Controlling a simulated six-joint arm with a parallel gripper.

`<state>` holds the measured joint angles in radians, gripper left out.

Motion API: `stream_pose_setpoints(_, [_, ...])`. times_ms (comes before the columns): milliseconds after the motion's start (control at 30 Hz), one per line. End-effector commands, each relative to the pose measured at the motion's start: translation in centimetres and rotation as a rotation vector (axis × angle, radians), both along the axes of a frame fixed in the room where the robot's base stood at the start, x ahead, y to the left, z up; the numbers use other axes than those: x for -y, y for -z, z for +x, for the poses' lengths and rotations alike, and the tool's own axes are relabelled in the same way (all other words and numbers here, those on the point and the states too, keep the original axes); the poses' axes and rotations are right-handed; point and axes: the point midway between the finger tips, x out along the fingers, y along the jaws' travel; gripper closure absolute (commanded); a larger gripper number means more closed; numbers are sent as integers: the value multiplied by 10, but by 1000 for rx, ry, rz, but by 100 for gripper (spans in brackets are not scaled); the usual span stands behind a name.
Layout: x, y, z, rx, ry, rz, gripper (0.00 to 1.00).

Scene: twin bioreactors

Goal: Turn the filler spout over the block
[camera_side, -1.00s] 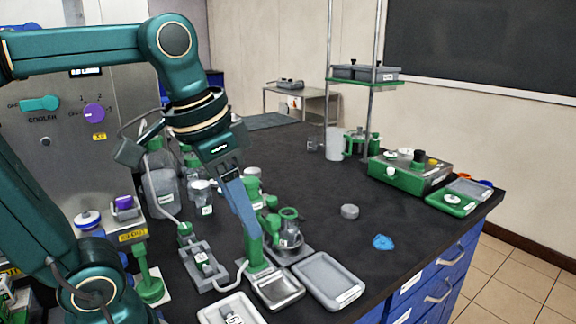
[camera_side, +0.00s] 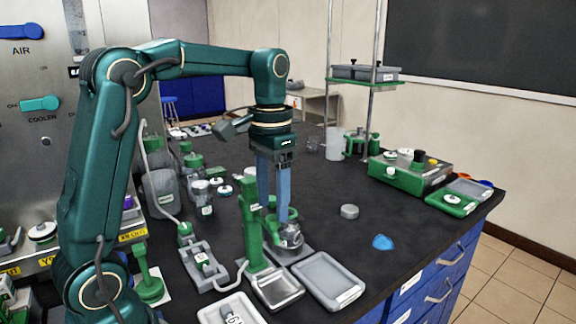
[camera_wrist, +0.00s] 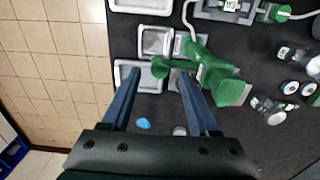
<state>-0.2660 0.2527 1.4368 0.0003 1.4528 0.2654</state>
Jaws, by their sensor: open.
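The green filler (camera_side: 250,228) stands upright near the front of the bench in the side view. In the wrist view its green spout arm (camera_wrist: 215,72) reaches left, and its round end shows between my fingers. My gripper (camera_side: 275,212) points straight down beside the filler post, with its two blue fingers apart. The wrist view also shows the gripper (camera_wrist: 156,76) open. A grey block (camera_side: 292,252) lies right of the post with a small clear vessel (camera_side: 290,236) on it. The fingers partly hide the spout; I cannot tell whether they touch it.
A steel pan (camera_side: 279,290) and a grey tray (camera_side: 328,279) lie in front of the filler. A grey clamp stand (camera_side: 202,265) with a hose is at left. A grey puck (camera_side: 349,211) and a blue lump (camera_side: 382,242) lie right.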

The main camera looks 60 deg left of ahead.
Motion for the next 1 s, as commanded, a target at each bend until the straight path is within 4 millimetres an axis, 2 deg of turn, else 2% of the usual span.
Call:
stream_pose_setpoints(200, [0, 19, 0, -1, 0, 0, 39])
stream_pose_setpoints(533, [0, 23, 0, 1, 0, 1, 39])
stream_pose_setpoints(567, [0, 23, 0, 1, 0, 1, 43])
stream_pose_setpoints(700, [0, 23, 0, 2, 1, 1, 96])
stream_pose_setpoints(733, [0, 23, 0, 2, 1, 1, 100])
stream_pose_setpoints(1000, [0, 23, 0, 2, 1, 0, 100])
